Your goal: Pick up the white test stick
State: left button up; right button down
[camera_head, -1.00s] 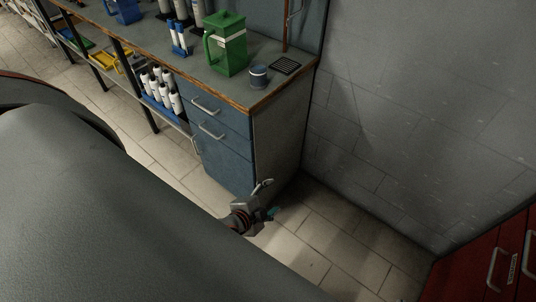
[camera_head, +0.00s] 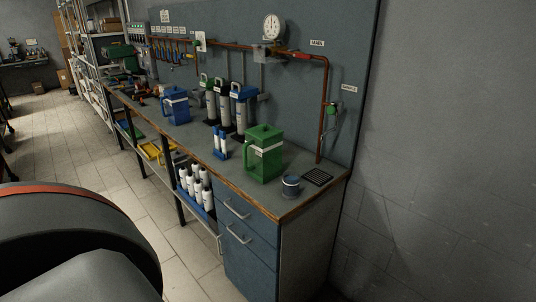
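Two slim white sticks (camera_head: 222,143) with blue parts stand upright in a small blue holder on the workbench, left of the green jug; I cannot tell if one of them is the test stick. Several white bottles with dark tops (camera_head: 195,187) stand in a blue tray on the shelf below the bench. Neither of my grippers is in view. A large dark grey part, which looks like mine, fills the lower left corner.
A copper pipe (camera_head: 322,110) runs down the wall. Floor at left is clear.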

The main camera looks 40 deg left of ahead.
aim_at(216, 131)
jog(key=u, duration=1.75)
